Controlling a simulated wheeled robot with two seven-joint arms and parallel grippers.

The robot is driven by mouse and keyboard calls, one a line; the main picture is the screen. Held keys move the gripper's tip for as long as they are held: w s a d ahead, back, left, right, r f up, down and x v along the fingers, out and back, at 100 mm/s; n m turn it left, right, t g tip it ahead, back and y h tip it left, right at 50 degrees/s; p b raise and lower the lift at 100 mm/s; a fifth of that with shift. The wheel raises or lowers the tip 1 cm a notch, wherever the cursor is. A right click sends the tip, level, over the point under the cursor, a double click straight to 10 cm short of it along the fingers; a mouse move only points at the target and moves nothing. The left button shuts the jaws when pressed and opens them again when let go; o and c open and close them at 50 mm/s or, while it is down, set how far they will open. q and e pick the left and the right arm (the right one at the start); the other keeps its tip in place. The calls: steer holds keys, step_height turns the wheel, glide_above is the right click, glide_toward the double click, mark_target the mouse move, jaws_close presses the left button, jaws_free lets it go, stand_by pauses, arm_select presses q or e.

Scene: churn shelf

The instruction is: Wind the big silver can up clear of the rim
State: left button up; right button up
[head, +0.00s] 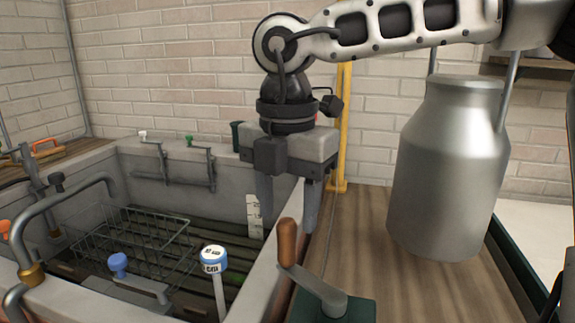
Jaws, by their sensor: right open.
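The big silver can (450,170) is upright at the right, over the wooden counter; I cannot tell whether it rests there or hangs. Thin grey bars rise beside its neck. A crank with a brown wooden grip (287,242) stands at the front centre, its grey arm (312,286) running to a dark green base (352,311). My right gripper (289,222) points down, open, just above the grip. Its fingers appear either side of the grip's top; contact is unclear. My left gripper is not in view.
A stone trough (222,184) at the left holds a wire rack (140,243). A blue-and-white labelled knob (213,259), a blue-knobbed lever (118,263) and a curved grey pipe (60,197) stand near its front. A yellow post (342,130) rises behind my gripper. The wooden counter (372,225) has bare room left of the can.

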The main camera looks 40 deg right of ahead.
mark_target(287, 221)
steer(key=shift+f, duration=1.8)
